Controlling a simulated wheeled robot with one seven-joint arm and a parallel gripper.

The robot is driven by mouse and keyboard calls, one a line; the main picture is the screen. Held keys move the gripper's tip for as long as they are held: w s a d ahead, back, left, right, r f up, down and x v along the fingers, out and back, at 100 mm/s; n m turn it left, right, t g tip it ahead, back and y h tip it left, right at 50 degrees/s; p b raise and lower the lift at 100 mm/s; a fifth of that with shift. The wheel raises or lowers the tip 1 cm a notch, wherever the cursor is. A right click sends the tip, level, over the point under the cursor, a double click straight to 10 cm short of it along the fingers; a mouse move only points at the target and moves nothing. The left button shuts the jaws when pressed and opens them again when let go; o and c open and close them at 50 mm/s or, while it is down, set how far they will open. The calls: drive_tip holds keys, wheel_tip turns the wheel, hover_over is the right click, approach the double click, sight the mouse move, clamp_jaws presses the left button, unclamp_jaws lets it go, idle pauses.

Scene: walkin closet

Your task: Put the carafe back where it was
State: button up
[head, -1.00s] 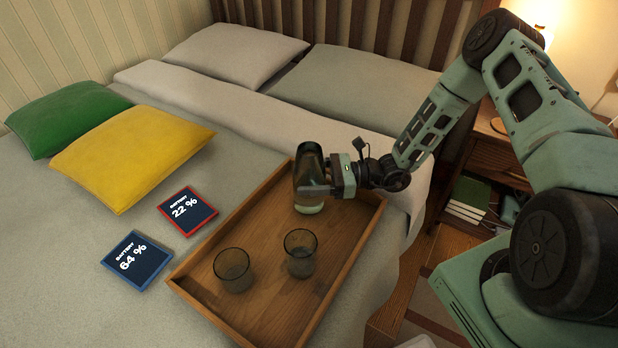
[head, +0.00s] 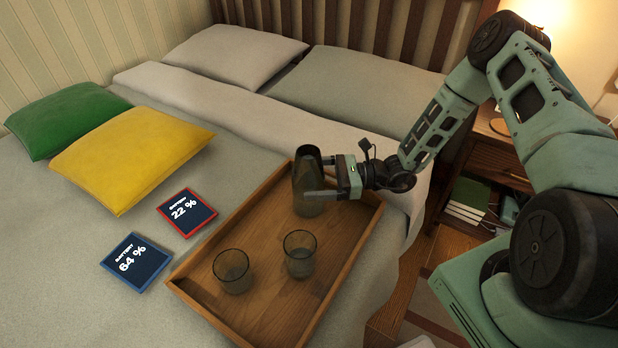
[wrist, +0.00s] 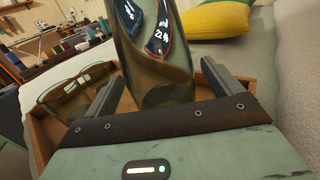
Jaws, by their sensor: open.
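The carafe (head: 307,168), dark smoky glass, stands upright in the far part of the wooden tray (head: 215,301) on the bed. My gripper (head: 318,190) comes from the right at about the carafe's middle height. In the wrist view, the carafe (wrist: 150,62) is between my two fingers (wrist: 165,82), which are open with a gap on each side.
Two smoky glasses, a left one (head: 232,270) and a right one (head: 299,253), stand nearer in the tray. Two battery cards, red-edged (head: 187,211) and blue-edged (head: 136,261), lie left of it. A yellow pillow (head: 135,155) lies beyond them.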

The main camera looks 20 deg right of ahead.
drive_tip(key=v, duration=1)
drive_tip(key=shift+d, duration=0.2)
